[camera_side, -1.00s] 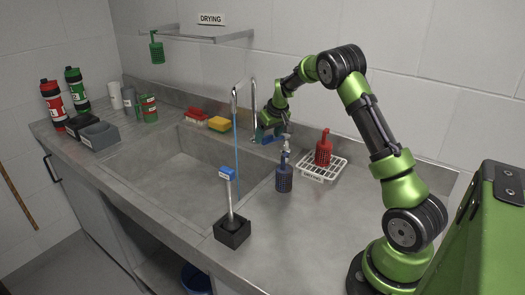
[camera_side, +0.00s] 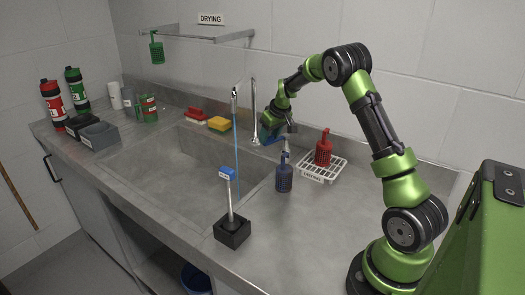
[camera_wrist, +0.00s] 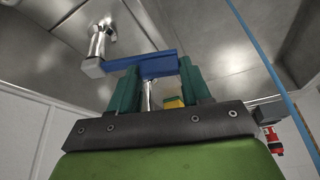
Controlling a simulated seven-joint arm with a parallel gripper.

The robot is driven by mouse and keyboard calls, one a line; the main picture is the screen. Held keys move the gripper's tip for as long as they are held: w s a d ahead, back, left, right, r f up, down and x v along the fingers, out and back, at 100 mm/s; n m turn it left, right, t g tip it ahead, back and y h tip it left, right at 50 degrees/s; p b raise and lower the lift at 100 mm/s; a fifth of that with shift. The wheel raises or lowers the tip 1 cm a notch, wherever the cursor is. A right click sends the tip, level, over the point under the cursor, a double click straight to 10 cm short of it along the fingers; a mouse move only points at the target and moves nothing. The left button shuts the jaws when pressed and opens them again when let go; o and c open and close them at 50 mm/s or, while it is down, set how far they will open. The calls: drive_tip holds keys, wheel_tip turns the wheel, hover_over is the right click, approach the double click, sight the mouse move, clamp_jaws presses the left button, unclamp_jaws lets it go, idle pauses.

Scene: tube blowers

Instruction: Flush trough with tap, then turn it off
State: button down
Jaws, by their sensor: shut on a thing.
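The chrome tap (camera_side: 254,115) stands at the back right of the grey trough (camera_side: 160,181), its spout arched over the basin. A thin blue water stream (camera_side: 237,160) runs from the spout down into the trough; it also crosses the right of the wrist view (camera_wrist: 262,55). My gripper (camera_side: 271,134) is beside the tap's base. In the wrist view, my gripper (camera_wrist: 160,78) is shut on the blue tap lever (camera_wrist: 140,62), which lies between its green fingers. In the side view the lever is mostly hidden by the gripper.
A blue-headed brush (camera_side: 228,174) stands in a black holder (camera_side: 232,232). A yellow sponge (camera_side: 220,124) lies behind the trough.

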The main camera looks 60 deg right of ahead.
drive_tip(key=s+n+y, duration=0.1)
drive_tip(key=s+n, duration=0.1)
drive_tip(key=n, duration=0.1)
drive_tip(key=shift+s, duration=0.25)
drive_tip(key=c, duration=0.5)
unclamp_jaws()
drive_tip(key=v, duration=1.7)
drive_tip(key=shift+s, duration=0.2)
drive_tip(key=shift+d+f, duration=0.1)
drive_tip(key=shift+d, duration=0.05)
